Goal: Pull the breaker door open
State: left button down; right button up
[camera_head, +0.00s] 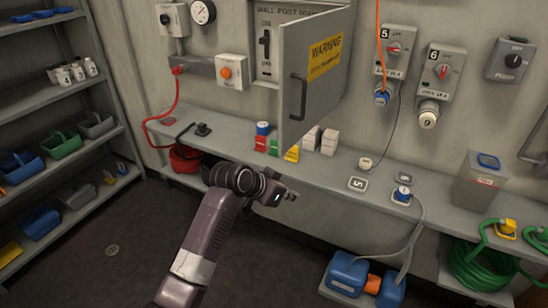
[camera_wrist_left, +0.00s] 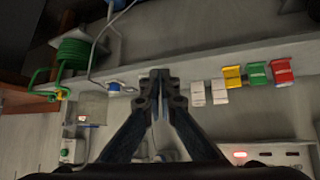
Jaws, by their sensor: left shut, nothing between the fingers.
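The breaker door (camera_head: 312,75) is a grey panel with a yellow warning label (camera_head: 325,55) and a dark bar handle (camera_head: 297,98). It stands swung out from the wall box, and the breaker panel (camera_head: 266,45) with its switch shows behind its left side. My left gripper (camera_head: 293,195) is below the door, in front of the shelf edge, apart from the handle. In the left wrist view the left gripper (camera_wrist_left: 160,75) has its fingers together with nothing between them. The door is not clear in that view. My right gripper is in neither view.
The wall shelf (camera_head: 330,160) holds white blocks (camera_head: 329,142), coloured blocks (camera_head: 292,154) and a grey box (camera_head: 481,182). A blue device (camera_head: 346,276) and a green hose (camera_head: 480,268) sit low at right. A storage rack (camera_head: 70,100) stands left. The floor is clear around my arm.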

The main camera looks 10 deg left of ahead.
pick_arm(q)
jog(key=a+r+n+t+h+b, duration=0.2)
jog(key=a+r+n+t+h, duration=0.1)
jog(key=a+r+n, duration=0.45)
jog(key=a+r+n+t+h+b, duration=0.1)
jog(key=a+r+n+t+h, duration=0.25)
jog(key=a+n, duration=0.6)
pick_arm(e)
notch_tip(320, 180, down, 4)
pick_arm(q)
jog(key=w+d+p, duration=0.5)
jog(key=d, duration=0.6)
jog(key=shift+w+d+r, duration=0.15)
jog(key=shift+w+r, duration=0.2)
jog(key=shift+r, duration=0.05)
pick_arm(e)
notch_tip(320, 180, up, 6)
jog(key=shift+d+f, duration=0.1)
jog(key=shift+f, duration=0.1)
pick_arm(q)
jog(key=shift+w+f+y, duration=0.1)
jog(key=shift+y, duration=0.15)
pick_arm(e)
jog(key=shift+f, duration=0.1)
